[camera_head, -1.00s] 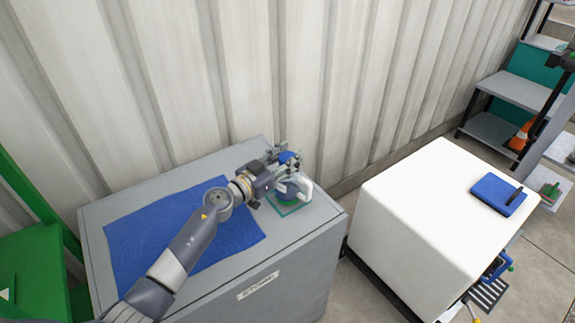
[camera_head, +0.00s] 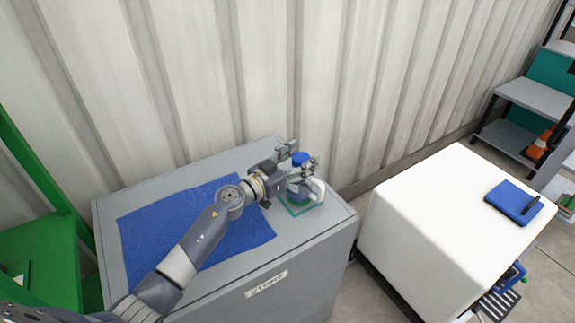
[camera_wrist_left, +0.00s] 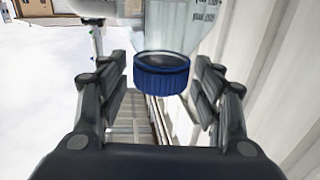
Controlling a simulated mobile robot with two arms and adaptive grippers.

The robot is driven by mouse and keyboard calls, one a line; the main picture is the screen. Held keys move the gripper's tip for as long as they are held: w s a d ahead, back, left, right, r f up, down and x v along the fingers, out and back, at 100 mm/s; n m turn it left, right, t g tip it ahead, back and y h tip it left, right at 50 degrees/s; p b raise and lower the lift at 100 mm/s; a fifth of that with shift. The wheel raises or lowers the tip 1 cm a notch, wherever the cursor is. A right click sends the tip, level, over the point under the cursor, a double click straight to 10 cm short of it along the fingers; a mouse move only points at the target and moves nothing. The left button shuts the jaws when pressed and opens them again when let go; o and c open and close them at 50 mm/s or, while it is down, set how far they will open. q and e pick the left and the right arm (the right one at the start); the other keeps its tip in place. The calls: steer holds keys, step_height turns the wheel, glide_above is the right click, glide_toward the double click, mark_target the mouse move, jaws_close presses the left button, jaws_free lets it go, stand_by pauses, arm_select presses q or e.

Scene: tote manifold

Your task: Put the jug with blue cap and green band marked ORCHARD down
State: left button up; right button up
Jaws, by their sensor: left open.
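The jug (camera_head: 299,197) has a blue cap (camera_head: 300,158) and a pale handle (camera_head: 319,188). It looks upright on a green-edged square (camera_head: 291,211) on top of the grey cabinet (camera_head: 325,219). My left gripper (camera_head: 300,162) is open, its fingers on either side of the jug's top. In the left wrist view the blue cap (camera_wrist_left: 161,74) sits between the spread fingers of the gripper (camera_wrist_left: 160,82), with a visible gap on both sides. The green band and the ORCHARD marking cannot be made out. My right gripper is not in view.
A blue cloth (camera_head: 150,234) covers the cabinet's left part. A corrugated wall (camera_head: 240,80) rises close behind. A white block-shaped unit (camera_head: 425,225) with a blue notebook (camera_head: 514,201) stands to the right, across a gap. A green frame (camera_head: 40,250) stands at left.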

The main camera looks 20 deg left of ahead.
arm_select(q)
steer(key=v, duration=1.1)
steer(key=shift+s+a, duration=0.2)
steer(key=shift+s, duration=0.15)
steer(key=shift+f, duration=0.1)
